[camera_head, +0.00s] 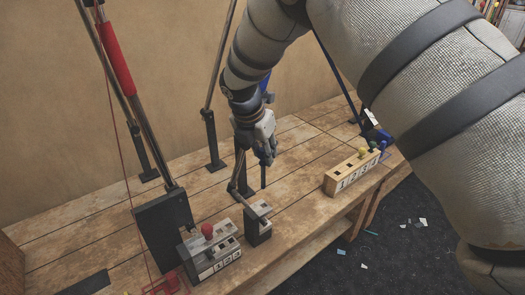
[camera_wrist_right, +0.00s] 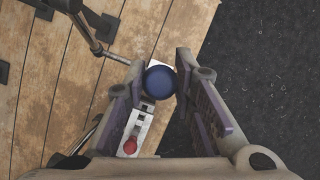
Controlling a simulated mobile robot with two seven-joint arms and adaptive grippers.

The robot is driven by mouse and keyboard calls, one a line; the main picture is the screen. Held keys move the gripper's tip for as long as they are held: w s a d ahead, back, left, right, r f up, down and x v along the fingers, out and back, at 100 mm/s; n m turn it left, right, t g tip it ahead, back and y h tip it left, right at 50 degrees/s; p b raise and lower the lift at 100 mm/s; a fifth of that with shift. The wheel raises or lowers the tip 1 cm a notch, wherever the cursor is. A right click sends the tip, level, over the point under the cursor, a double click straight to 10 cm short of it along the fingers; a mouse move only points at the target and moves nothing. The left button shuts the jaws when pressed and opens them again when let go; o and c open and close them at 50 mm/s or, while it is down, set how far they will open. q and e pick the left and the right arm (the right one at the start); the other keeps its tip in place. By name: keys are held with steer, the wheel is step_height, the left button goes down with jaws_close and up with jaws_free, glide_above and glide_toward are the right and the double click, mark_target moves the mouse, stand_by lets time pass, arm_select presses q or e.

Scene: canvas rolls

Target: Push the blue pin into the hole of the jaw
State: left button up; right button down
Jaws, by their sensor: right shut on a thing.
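My right gripper (camera_head: 266,158) points down over the bench and is shut on the blue pin. The pin's round blue head (camera_wrist_right: 160,81) shows between the two fingers in the wrist view. In the head view its thin dark shaft (camera_head: 263,178) hangs upright below the fingers, its tip above the bench. A small dark block with a pale metal top (camera_head: 258,211), which may be the jaw, stands just below and in front of the pin tip, apart from it. I cannot make out the hole. My left gripper is not in view.
A grey numbered block (camera_head: 212,262) with a red knob (camera_head: 207,230) stands at front left. A wooden numbered rack (camera_head: 349,172) with coloured knobs stands to the right near the bench edge. Metal posts (camera_head: 211,138) rise behind. Bare planks (camera_head: 297,150) lie between.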

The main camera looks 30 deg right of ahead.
mark_target(262, 164)
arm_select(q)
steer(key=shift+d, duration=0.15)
arm_select(e)
steer(key=shift+d, duration=0.15)
steer(key=shift+r, duration=0.1)
steer(key=shift+f+b, duration=0.4)
steer(key=shift+f, duration=2.65)
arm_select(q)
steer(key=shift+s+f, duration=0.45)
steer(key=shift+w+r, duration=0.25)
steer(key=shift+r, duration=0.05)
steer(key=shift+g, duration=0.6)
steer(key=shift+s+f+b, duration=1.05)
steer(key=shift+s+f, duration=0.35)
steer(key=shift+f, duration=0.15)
arm_select(e)
step_height(262, 164, down, 10)
steer(key=c, duration=1.3)
jaws_free()
steer(key=shift+r, duration=0.1)
